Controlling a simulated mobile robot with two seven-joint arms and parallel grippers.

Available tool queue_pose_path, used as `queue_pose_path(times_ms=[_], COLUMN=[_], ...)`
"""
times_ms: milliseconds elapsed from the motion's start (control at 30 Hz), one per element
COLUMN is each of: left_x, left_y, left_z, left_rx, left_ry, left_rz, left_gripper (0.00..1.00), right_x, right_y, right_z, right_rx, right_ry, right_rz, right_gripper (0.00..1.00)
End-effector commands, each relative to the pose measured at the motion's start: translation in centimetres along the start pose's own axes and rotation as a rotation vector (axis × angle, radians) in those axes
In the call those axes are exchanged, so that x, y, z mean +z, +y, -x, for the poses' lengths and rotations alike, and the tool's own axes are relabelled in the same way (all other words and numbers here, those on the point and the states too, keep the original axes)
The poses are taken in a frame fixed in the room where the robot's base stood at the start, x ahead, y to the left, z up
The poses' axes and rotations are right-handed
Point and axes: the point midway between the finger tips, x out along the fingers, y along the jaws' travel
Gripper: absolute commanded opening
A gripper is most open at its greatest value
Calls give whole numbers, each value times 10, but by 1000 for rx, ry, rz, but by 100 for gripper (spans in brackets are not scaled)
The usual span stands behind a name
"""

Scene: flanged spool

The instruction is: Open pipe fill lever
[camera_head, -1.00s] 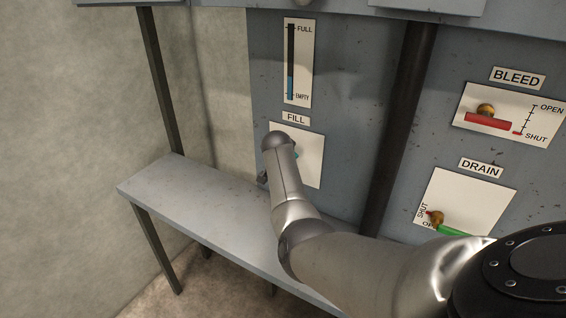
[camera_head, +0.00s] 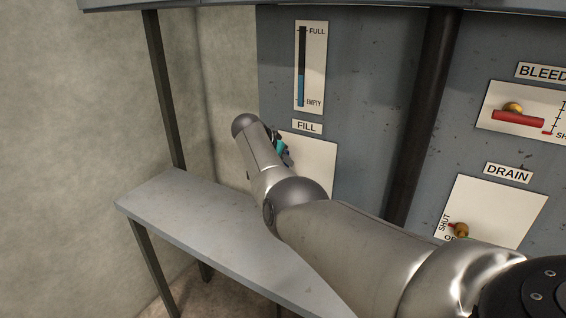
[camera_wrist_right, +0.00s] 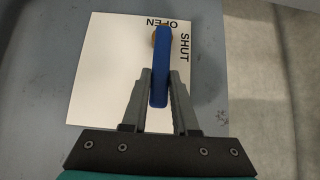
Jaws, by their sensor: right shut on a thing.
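The fill lever is a blue bar (camera_wrist_right: 160,75) on a brass pivot (camera_wrist_right: 155,36), mounted on a white plate marked OPEN and SHUT. My right gripper (camera_wrist_right: 160,83) has its two grey fingers on either side of the bar and is shut on it. In the head view my right arm hides the lever; only a little of the teal and dark right gripper (camera_head: 281,149) shows beside the FILL plate (camera_head: 318,165). My left gripper is in neither view.
Above the FILL label (camera_head: 307,126) is a level gauge (camera_head: 302,75) with a blue band at its lower part. A grey bench (camera_head: 180,205) stands below. A dark pipe (camera_head: 420,120) separates it from the bleed lever (camera_head: 518,118) and drain plate (camera_head: 495,210).

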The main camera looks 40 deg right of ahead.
Motion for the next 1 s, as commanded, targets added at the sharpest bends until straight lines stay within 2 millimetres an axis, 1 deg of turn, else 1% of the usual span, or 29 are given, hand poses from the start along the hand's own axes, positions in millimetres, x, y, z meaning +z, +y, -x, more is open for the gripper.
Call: queue_pose_path(times_ms=[267,300,500,567,833,1000], left_x=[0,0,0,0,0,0], left_y=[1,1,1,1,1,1], left_z=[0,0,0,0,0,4], left_rx=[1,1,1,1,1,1], left_ry=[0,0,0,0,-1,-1], left_rz=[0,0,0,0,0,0], left_gripper=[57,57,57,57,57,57], right_x=[0,0,0,0,0,0], right_y=[0,0,0,0,0,0], right_z=[0,0,0,0,0,8], right_rx=[2,2,1,1,1,0], right_ry=[0,0,0,0,0,1], right_rz=[7,7,5,5,3,3], right_gripper=[0,30,52,57,57,57])
